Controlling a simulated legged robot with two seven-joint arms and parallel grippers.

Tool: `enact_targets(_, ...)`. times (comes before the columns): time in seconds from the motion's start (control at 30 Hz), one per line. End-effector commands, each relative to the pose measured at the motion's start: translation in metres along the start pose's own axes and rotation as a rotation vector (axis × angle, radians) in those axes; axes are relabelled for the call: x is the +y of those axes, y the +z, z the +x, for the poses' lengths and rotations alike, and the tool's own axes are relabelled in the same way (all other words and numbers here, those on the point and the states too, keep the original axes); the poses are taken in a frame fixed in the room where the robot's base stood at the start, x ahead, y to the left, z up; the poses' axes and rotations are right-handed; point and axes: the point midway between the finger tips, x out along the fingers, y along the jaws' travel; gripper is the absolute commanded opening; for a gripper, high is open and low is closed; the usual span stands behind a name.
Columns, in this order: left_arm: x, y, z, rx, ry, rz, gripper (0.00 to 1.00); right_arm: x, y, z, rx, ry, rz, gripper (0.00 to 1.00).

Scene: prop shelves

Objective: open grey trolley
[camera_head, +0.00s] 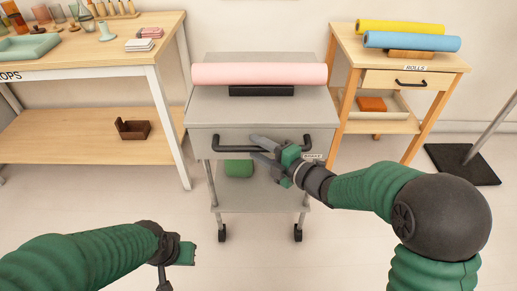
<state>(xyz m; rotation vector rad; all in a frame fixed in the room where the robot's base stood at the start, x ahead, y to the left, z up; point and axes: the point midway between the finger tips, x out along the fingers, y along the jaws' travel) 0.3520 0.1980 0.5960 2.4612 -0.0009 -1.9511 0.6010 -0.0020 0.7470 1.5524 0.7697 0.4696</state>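The grey trolley (203,110) stands in the middle of the view on black castors. Its drawer front (232,136) looks flush with the body, so the drawer appears closed. A wide black handle (230,150) runs across the drawer front. My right gripper (258,149) is at the middle of this handle, its two grey fingers spread apart, one above and one below the bar. Contact with the bar cannot be made out. My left gripper (180,258) is low at the left, away from the trolley; its fingers are not clear.
A pink roll (260,74) lies in a black holder on the trolley top. A green item (239,168) is on its lower shelf. A wooden table (90,66) stands left, a small wooden stand (430,60) with rolls right. A black base plate (462,164) is far right.

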Motion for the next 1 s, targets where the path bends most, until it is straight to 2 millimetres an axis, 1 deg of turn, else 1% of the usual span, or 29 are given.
enact_targets(0.13,0.0,-0.001,-0.002,0.0,0.0,0.0,0.0,0.002,0.001,-0.005,-0.002,0.0,0.0,0.4)
enact_targets(0.23,0.0,-0.002,-0.008,0.0,0.0,0.0,0.0,0.004,0.001,-0.021,-0.003,0.0,-0.001,0.4)
enact_targets(0.37,0.0,-0.004,-0.019,0.0,0.0,0.0,0.0,0.005,0.001,-0.057,-0.006,0.0,0.001,0.4)
enact_targets(0.5,0.0,-0.007,-0.029,0.0,0.0,0.0,0.0,0.004,0.001,-0.099,-0.006,0.0,0.001,0.4)
enact_targets(0.6,0.0,-0.008,-0.035,0.0,0.0,0.0,0.0,0.003,0.001,-0.126,-0.006,-0.001,0.002,0.4)
enact_targets(0.7,0.0,-0.009,-0.039,0.0,0.0,0.0,0.0,0.002,0.001,-0.147,-0.004,0.0,0.001,0.4)
enact_targets(0.83,0.0,-0.01,-0.041,0.0,0.0,0.0,0.0,0.0,0.0,-0.163,-0.001,-0.001,0.001,0.4)
enact_targets(1.0,0.0,-0.01,-0.041,0.0,0.0,0.0,0.0,-0.001,0.0,-0.168,0.0,-0.001,0.001,0.4)
